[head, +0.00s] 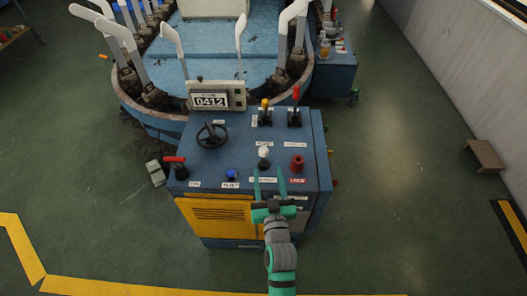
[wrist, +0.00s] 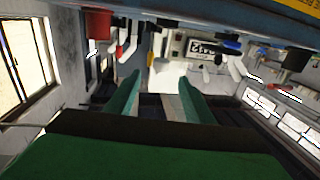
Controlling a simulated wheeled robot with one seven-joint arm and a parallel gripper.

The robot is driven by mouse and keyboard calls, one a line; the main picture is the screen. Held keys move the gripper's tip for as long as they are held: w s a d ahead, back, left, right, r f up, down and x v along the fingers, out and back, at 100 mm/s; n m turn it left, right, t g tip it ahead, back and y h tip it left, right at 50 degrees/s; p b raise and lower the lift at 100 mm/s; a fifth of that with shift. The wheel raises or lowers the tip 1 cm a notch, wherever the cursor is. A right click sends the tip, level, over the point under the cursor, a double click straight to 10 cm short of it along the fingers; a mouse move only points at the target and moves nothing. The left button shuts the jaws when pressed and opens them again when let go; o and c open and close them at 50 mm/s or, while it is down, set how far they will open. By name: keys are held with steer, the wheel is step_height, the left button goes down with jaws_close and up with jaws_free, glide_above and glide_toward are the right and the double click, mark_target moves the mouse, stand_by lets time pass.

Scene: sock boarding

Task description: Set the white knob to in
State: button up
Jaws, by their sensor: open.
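The white knob (head: 264,152) stands on the blue control panel (head: 215,160), left of the red knob (head: 297,163) and right of the blue knob (head: 231,174). Small labels lie above and below it, too small to read surely. My gripper (head: 269,172) is open, its two green fingers pointing at the panel just in front of the white knob, apparently with nothing between them.
White leg forms (head: 172,42) stand behind. The floor on the right is mostly clear.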

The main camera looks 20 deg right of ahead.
mark_target(264, 156)
steer(key=w, duration=0.3)
steer(key=w+d, duration=0.1)
steer(key=w, duration=0.6)
steer(key=shift+w+d, duration=0.2)
steer(key=shift+w, duration=0.05)
